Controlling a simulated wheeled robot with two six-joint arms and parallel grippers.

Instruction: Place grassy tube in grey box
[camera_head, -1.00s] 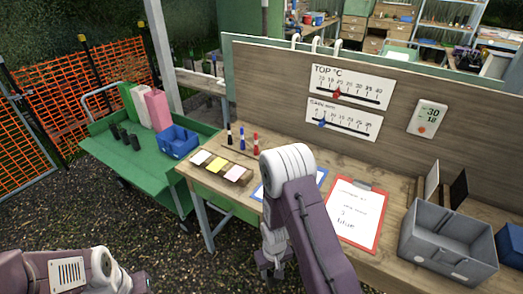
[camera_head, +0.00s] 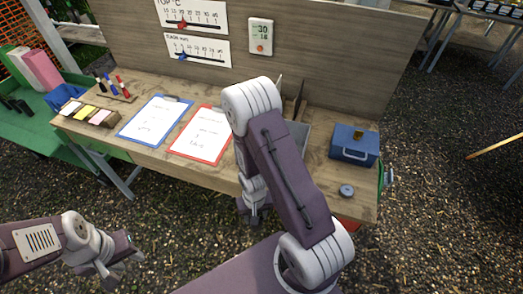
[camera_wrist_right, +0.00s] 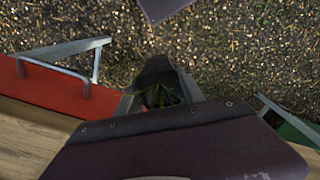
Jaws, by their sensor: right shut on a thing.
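The grey box (camera_head: 301,134) stands on the workbench, mostly hidden behind my right arm in the head view. My right gripper (camera_head: 253,215) hangs in front of the bench's front edge, below its top. In the right wrist view my right gripper (camera_wrist_right: 160,100) is shut on a dark tube (camera_wrist_right: 156,68) with green, grass-like strands showing in it. The tube is hidden in the head view. My left gripper (camera_head: 122,272) is at the lower left, over the gravel, with its fingers apart and empty.
On the bench are a blue-framed clipboard (camera_head: 152,121), a red-framed clipboard (camera_head: 203,136), a blue box (camera_head: 352,150) and a small grey round thing (camera_head: 347,190). A wooden panel (camera_head: 330,50) closes the back. A red part (camera_wrist_right: 40,100) shows beside the right gripper.

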